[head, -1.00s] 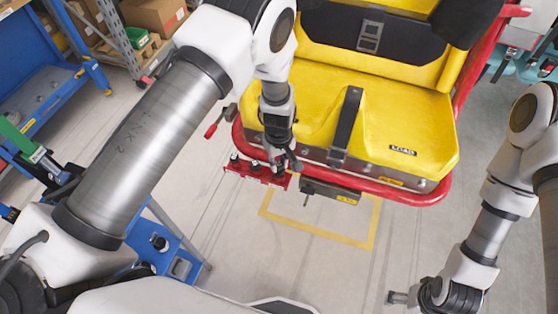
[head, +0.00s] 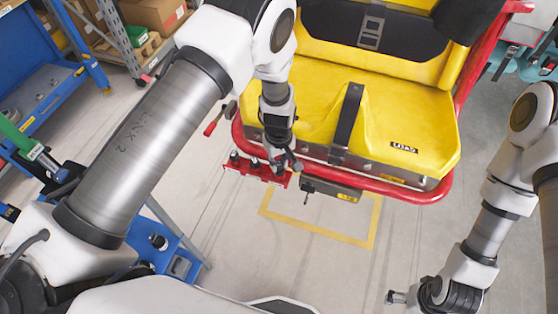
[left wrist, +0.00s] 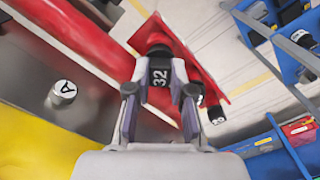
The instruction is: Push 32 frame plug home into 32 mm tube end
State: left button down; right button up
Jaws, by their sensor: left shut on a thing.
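The black plug marked 32 (left wrist: 160,72) is clasped between the fingers of my left gripper (left wrist: 160,100) in the left wrist view. A thick red tube (left wrist: 75,35) runs from the upper left toward the plug's far end. I cannot make out the tube's open end or whether the plug touches it. In the head view my left gripper (head: 288,165) is at the front edge of the yellow seat, by the red frame rail (head: 375,179), and the plug is too small to tell there. My right gripper (head: 398,297) is low at the right, away from the seat; its jaw opening is unclear.
A red holder (head: 258,176) with several black plugs sits just left of my left gripper. The yellow seat (head: 405,115) lies behind. A grey box (head: 330,190) hangs under the rail. Blue bins (left wrist: 290,50) are at right in the wrist view. Floor in front is clear.

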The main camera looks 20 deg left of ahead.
pick_arm(q)
jog(key=shift+f+b, duration=0.8)
jog(key=shift+f, duration=0.25)
jog(key=shift+c, duration=0.8)
grip_release()
jog(key=shift+r, duration=0.1)
notch_tip(320, 180, up, 7)
jog(key=p, duration=0.5)
jog(key=shift+p, duration=0.35)
